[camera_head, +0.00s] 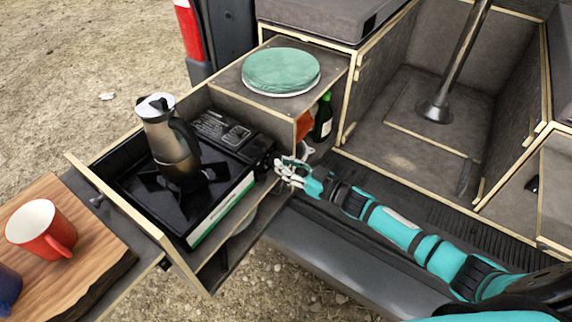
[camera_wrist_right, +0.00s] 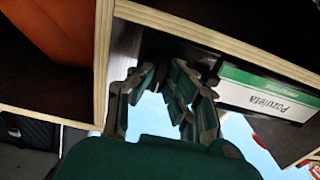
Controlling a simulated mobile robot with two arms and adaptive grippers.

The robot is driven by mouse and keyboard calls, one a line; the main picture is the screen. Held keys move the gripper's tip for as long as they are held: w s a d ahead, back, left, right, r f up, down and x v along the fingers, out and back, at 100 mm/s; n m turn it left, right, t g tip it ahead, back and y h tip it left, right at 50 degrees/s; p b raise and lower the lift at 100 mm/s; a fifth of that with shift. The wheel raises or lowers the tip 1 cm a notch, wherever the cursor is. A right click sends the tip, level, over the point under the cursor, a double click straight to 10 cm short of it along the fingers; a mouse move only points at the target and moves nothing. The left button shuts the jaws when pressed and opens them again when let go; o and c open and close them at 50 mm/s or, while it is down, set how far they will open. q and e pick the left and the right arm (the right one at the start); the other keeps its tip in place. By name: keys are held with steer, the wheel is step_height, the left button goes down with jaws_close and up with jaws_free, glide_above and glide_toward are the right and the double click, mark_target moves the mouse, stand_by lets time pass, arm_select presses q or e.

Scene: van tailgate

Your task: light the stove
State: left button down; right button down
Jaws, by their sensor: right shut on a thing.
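The black camping stove (camera_head: 215,205) sits in the pulled-out wooden drawer. It has a green-and-white strip along its front side. A steel moka pot (camera_head: 172,150) stands upright on its burner. No flame shows. My right gripper (camera_head: 281,168) is at the stove's right front corner, shut on the dark stove knob (camera_head: 264,164). The fingers mostly hide the knob. In the right wrist view my gripper's fingers (camera_wrist_right: 165,85) reach up beside the stove's labelled green-and-white side (camera_wrist_right: 265,97), under a wooden edge. My left gripper is not in view.
A red mug (camera_head: 40,228) stands on a wooden board (camera_head: 85,255) at the left. A green round item (camera_head: 281,71) lies on the cabinet top. A green bottle (camera_head: 323,117) stands in the shelf close to my right gripper. The drawer's wooden edges (camera_head: 185,262) surround the stove.

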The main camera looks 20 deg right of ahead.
steer(key=shift+n, duration=0.3)
steer(key=n+b, duration=0.8)
steer(key=n, duration=1.5)
steer(key=shift+d+b, duration=0.1)
steer(key=shift+b, duration=0.25)
steer(key=shift+n, duration=0.4)
steer(key=c, duration=1.3)
jaws_free()
steer(key=shift+r, duration=0.1)
steer(key=shift+c, duration=0.2)
steer(key=v, duration=1.2)
